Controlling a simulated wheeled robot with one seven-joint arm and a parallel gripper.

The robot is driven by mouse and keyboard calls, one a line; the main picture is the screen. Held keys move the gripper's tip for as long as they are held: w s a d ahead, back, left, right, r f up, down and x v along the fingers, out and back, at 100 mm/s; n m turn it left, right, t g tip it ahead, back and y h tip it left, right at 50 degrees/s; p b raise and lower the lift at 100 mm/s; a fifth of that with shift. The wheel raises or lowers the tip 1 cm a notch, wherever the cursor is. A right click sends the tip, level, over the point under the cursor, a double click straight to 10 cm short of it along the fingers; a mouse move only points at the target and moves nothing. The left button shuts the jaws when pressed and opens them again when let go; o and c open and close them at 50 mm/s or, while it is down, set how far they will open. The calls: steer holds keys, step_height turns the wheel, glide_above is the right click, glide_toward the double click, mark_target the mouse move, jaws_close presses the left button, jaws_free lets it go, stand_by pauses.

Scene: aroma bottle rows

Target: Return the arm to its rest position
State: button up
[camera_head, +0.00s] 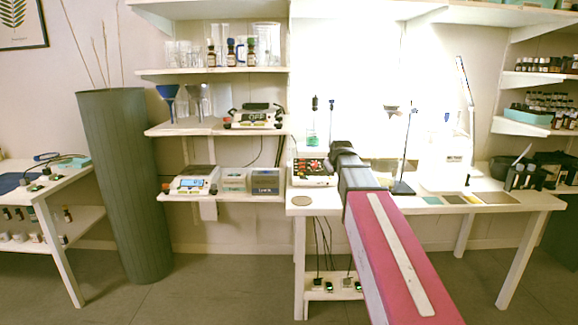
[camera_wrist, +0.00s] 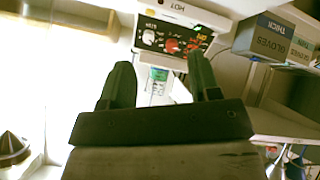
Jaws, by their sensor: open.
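My arm reaches from the lower right of the head view toward the white bench (camera_head: 448,205), with its pink link (camera_head: 375,235) in front. My gripper (camera_head: 343,149) is a dark shape at its far end, beside the hotplate (camera_head: 313,172). In the wrist view my gripper (camera_wrist: 158,62) has its two dark fingers apart, with nothing held between them. Beyond the gap are a vessel with green liquid (camera_wrist: 158,76) and the hotplate's panel of knobs (camera_wrist: 172,38). Part of the bench behind my arm is hidden.
A slim stand (camera_head: 403,186) is right of my gripper. Shelves with bottles (camera_head: 231,52) and a scale (camera_head: 193,181) are left. A glove box (camera_wrist: 262,40) shows in the wrist view. A tall grey-green planter (camera_head: 125,190) stands left. Open floor lies between planter and bench.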

steer(key=s+f+m+g, duration=0.5)
steer(key=s+f+g, duration=0.4)
steer(key=s+f, duration=2)
step_height(320, 180, down, 4)
steer(key=shift+s+d+r, duration=0.15)
steer(key=shift+s+r, duration=0.05)
steer(key=shift+s, duration=0.15)
steer(key=shift+o, duration=0.2)
